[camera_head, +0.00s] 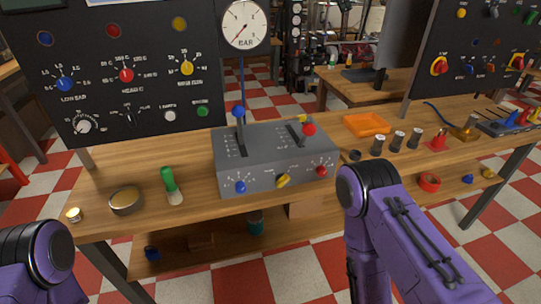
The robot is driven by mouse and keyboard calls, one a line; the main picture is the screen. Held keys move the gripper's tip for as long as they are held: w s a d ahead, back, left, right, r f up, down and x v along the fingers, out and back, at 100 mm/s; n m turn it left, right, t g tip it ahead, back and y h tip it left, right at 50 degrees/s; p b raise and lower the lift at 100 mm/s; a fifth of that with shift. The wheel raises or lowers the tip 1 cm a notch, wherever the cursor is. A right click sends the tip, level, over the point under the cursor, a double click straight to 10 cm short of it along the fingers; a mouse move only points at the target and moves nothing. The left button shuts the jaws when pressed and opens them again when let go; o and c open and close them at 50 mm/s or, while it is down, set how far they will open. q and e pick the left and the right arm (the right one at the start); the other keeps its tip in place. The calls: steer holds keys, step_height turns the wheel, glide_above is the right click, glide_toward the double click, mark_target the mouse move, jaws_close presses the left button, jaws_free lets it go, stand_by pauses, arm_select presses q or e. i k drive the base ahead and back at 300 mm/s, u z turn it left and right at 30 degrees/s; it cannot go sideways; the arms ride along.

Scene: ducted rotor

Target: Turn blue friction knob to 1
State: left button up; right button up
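A grey control box (222,168) stands on the wooden bench (100,222). On its front face, at the lower left, is a blue knob (240,187) with small white scale marks around it. The marks are too small to read, so I cannot tell its setting. A yellow knob (283,181) and a red knob (321,171) sit to its right. A blue-topped lever (238,112) and a red-topped lever (308,129) stand on the box top. Neither of my grippers shows; only my purple arm links are seen, at the lower left and right of centre, apart from the box.
A black panel (60,45) with another blue knob (65,84) stands behind the box, beside a round gauge (244,25). A green-handled brush (170,180) and a round tin (126,200) lie left. An orange tray (366,124) lies right. The space before the blue knob looks clear.

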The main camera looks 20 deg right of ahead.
mark_target(240, 186)
steer(key=z, duration=0.5)
steer(key=k, duration=0.65)
steer(key=z, duration=0.85)
steer(key=k, duration=0.6)
steer(key=z, duration=0.35)
steer(key=i, duration=1)
steer(key=u, duration=0.65)
